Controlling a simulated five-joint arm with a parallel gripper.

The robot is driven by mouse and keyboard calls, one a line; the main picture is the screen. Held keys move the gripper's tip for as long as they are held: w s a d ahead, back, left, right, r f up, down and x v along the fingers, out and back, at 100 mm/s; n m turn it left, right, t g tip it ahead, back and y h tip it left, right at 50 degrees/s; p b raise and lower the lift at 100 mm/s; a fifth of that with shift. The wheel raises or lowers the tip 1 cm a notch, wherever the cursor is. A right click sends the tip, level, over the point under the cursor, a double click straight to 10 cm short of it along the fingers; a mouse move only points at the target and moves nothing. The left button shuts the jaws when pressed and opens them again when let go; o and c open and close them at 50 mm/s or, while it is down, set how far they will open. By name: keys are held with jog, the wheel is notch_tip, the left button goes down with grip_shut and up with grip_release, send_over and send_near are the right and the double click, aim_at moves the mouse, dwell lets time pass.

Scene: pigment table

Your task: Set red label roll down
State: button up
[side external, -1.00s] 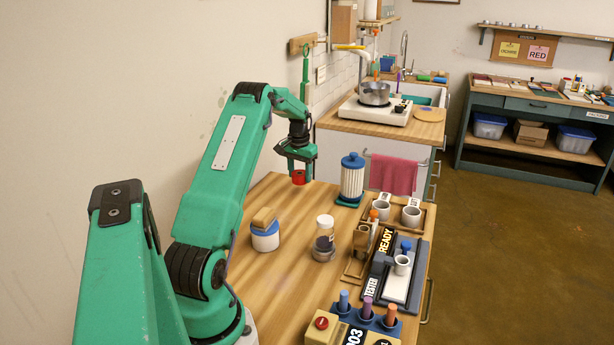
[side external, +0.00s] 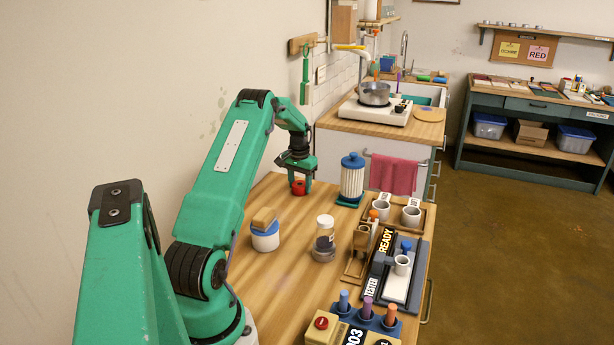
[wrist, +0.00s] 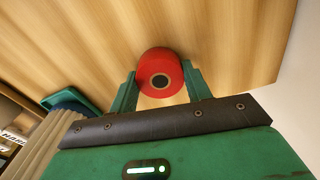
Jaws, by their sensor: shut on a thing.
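The red label roll (side external: 299,188) is at the far left end of the wooden table, low at the tabletop. I cannot tell whether it touches the wood. In the wrist view the red roll (wrist: 160,68) shows its round side with a dark centre hole. My gripper (side external: 297,178) is shut on the roll. In the wrist view the green fingers of my gripper (wrist: 159,88) press on its left and right sides.
A white ribbed cylinder with a blue top (side external: 352,178) stands to the right of the roll.

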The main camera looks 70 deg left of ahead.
aim_at(300, 185)
jog(key=o, duration=1)
jog(key=r, duration=1.2)
jog(key=shift+s+d+r, duration=0.1)
jog(key=shift+s+d, duration=0.05)
jog(key=shift+d, duration=0.05)
jog(key=shift+d, duration=0.1)
